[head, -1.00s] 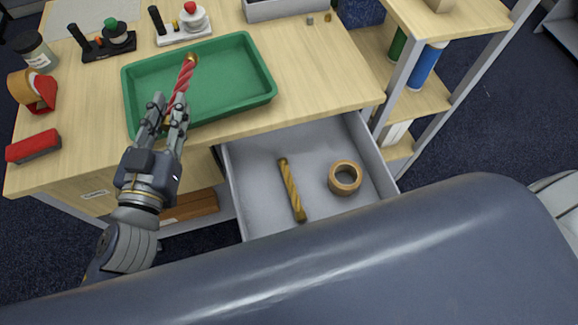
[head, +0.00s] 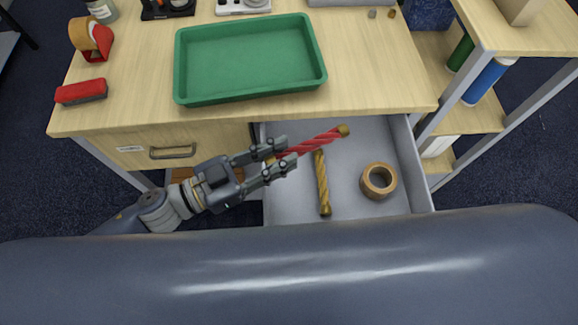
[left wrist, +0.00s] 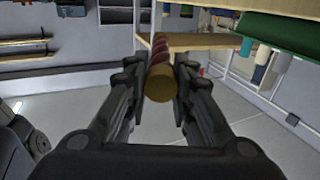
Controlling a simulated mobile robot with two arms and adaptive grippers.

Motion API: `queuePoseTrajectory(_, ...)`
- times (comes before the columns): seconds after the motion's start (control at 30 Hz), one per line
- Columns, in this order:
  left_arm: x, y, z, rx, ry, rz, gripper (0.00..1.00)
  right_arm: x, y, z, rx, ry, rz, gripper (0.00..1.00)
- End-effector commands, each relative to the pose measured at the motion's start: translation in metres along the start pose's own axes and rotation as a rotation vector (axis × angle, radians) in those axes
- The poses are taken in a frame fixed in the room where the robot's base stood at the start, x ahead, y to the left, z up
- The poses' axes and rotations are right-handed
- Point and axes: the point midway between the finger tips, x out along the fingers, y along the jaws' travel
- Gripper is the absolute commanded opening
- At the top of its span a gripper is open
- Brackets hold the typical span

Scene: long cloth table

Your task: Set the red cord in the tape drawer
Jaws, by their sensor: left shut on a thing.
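The red cord (head: 312,144) is a twisted red length with brass-coloured ends. My left gripper (head: 277,161) is shut on it near one end and holds it over the open drawer (head: 287,199). In the left wrist view the cord (left wrist: 160,62) sits between the two fingers, its brass end toward the camera. The grey drawer holds a roll of tan tape (head: 378,181) on the right and a gold twisted cord (head: 321,184) left of it. The red cord passes above the gold cord's upper end. My right gripper is not in view.
An empty green tray (head: 250,88) lies on the wooden table above the drawer. A red stapler-like block (head: 82,92) and a tape dispenser (head: 91,40) are at the left. A closed drawer with a handle (head: 172,152) is left of the open one. A shelf unit (head: 470,100) stands at right.

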Motion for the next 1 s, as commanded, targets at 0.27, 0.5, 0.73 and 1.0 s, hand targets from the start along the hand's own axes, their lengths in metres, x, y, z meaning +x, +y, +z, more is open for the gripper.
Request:
queuePoseTrajectory(0.27,0.000,0.000,0.038,0.000,0.001,-0.001,0.00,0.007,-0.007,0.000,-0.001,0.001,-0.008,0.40)
queuePoseTrajectory(0.5,0.000,-0.001,0.069,0.000,0.001,-0.003,0.00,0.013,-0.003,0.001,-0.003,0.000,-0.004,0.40)
queuePoseTrajectory(0.73,0.000,0.000,0.072,0.003,0.002,-0.001,0.00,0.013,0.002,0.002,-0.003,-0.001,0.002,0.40)
queuePoseTrajectory(1.0,0.000,-0.001,0.078,0.001,0.001,-0.002,0.00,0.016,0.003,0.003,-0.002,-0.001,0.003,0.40)
